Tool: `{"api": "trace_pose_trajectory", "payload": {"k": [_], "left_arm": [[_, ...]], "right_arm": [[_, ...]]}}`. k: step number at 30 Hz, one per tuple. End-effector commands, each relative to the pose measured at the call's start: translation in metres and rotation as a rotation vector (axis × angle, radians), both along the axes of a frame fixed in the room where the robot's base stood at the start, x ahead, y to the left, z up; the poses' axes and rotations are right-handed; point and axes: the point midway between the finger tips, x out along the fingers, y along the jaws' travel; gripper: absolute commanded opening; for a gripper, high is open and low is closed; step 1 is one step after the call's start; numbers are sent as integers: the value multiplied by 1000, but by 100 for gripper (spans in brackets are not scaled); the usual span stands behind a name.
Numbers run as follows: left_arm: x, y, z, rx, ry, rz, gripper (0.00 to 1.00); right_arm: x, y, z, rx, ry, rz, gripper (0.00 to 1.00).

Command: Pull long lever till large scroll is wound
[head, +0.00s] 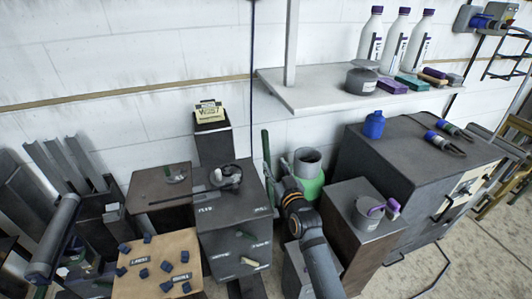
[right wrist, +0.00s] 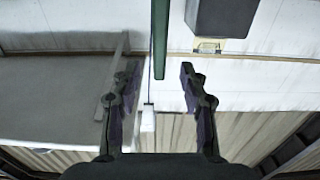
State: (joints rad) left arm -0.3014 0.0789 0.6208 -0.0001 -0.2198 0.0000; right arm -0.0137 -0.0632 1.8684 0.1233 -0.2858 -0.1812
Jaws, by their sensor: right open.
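A long, dark green upright lever (head: 267,155) stands at the right side of the dark grey box (head: 222,215) in the head view. My right gripper (head: 284,163) is just right of the lever. In the right wrist view the gripper (right wrist: 159,74) is open. The green lever (right wrist: 160,40) comes down from the top edge, and its end appears between the two fingertips with a gap on both sides. Whether it lies at fingertip depth is unclear. I cannot pick out the large scroll with certainty. My left gripper does not show.
A tan box (head: 160,240) with dark blue pieces and LARGE and SMALL labels stands front left. A green container (head: 310,190) is close to my right wrist. A wall shelf (head: 310,97) with bottles and a dark cabinet (head: 410,150) are at the right.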

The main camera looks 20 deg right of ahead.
Motion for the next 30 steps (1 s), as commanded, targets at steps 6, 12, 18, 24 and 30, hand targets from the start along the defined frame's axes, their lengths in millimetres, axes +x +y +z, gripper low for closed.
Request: {"api": "trace_pose_trajectory", "payload": {"k": [6, 12, 18, 24, 30], "left_arm": [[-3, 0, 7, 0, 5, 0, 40], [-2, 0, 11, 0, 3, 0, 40], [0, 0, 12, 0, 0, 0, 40], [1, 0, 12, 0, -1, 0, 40], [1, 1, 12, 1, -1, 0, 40]], "right_arm": [[43, 2, 3, -1, 0, 1, 43], [82, 3, 2, 0, 1, 0, 43], [99, 3, 1, 0, 1, 0, 43], [100, 3, 0, 0, 2, 0, 43], [100, 3, 0, 0, 2, 0, 24]]}}
